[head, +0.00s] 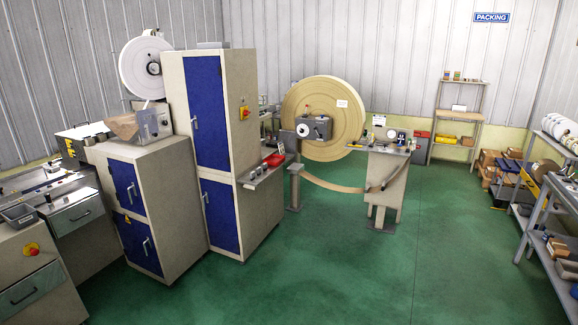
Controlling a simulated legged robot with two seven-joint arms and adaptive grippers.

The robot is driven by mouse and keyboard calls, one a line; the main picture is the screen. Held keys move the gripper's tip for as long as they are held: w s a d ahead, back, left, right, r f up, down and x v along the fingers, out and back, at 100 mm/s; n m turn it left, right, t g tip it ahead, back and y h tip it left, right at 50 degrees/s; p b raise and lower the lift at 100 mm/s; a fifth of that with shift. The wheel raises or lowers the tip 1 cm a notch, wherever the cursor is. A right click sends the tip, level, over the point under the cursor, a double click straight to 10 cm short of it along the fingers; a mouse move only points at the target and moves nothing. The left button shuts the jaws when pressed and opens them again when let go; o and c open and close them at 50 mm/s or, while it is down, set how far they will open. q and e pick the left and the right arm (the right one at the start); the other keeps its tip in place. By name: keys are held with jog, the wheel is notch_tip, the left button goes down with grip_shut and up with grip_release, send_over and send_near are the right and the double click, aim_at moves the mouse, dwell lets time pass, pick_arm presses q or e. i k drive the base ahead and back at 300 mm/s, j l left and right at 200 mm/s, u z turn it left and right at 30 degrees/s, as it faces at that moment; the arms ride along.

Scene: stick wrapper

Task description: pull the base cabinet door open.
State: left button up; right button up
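A tall cream cabinet (250,110) stands left of centre in the head view. It has a long upper blue door (208,120) and a lower blue door (222,220). A shorter cream cabinet (178,220) stands left of it, with an upper blue door (125,180) and a lower blue door (135,238). Each blue door has a pale bar handle, and all look closed. I cannot tell which one is the base cabinet door. Neither of my grippers shows in the head view.
A drawer unit (38,290) is at the lower left. A small shelf with a red tray (274,160) juts from the tall cabinet's right side. A big tan roll (345,110) and its stand are behind. A grey rack (545,215) lines the right. The green floor (340,265) is clear.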

aim_at(218, 201)
jog(key=i+j+u, duration=0.1)
jog(key=i+u, duration=0.15)
jog(key=i, duration=0.3)
jog(key=i+u, duration=0.25)
jog(key=i, duration=0.25)
jog(key=i+l+u, duration=0.1)
jog(key=i+u, duration=0.2)
jog(key=i, duration=0.25)
jog(key=i+l+u, duration=0.25)
jog(key=i, duration=0.25)
jog(key=i+j, duration=0.1)
jog(key=i, duration=0.5)
jog(key=i+j, duration=0.15)
jog(key=i, duration=0.5)
